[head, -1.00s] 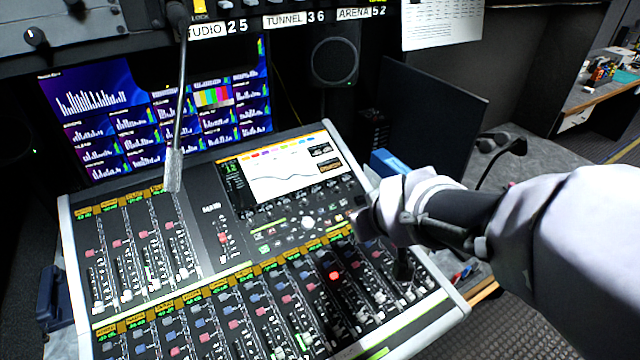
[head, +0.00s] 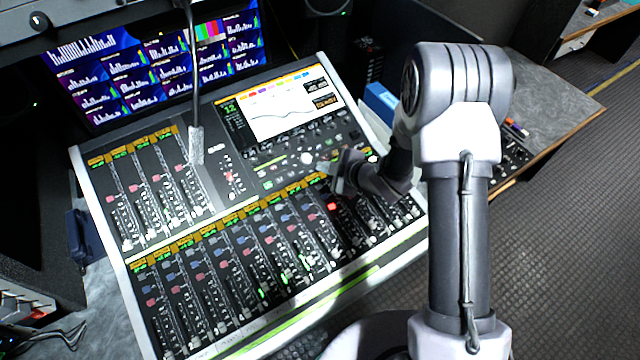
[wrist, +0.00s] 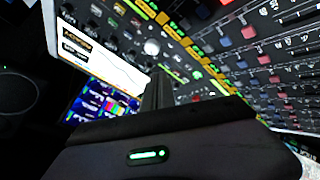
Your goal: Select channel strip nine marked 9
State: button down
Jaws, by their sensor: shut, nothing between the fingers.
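The mixing console (head: 222,186) lies tilted below the monitor, with rows of channel strips. A front bank of strips (head: 235,270) has orange and green displays, blue and red buttons, and faders. Their numbers are too small to read, so I cannot tell which is strip 9. One red button (head: 331,206) is lit in the right part of this bank. The console screen (head: 280,108) shows a green 12 at its left. My gripper (head: 342,180) is shut and empty over the console between screen and front bank; contact cannot be told. Its fingers (wrist: 158,90) also show in the wrist view.
A gooseneck microphone (head: 195,140) hangs over the console's upper left. The multiview monitor (head: 150,65) stands behind it. A grey desk (head: 550,105) lies to the right. My arm covers the space right of the console and hides part of its right side.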

jog(key=b, duration=0.6)
send_over(322, 191)
jog(key=f, duration=0.8)
jog(key=shift+s+d, duration=0.1)
jog(key=shift+s, duration=0.1)
jog(key=shift+w+f, duration=0.1)
jog(key=shift+f, duration=0.3)
jog(key=shift+b, duration=0.3)
dwell(0.4)
jog(key=shift+f+b, duration=0.4)
jog(key=shift+b, duration=0.1)
jog(key=shift+f+b, duration=0.4)
dwell(0.5)
jog(key=shift+r, duration=0.1)
jog(key=shift+r+p, duration=0.4)
jog(key=shift+r, duration=0.35)
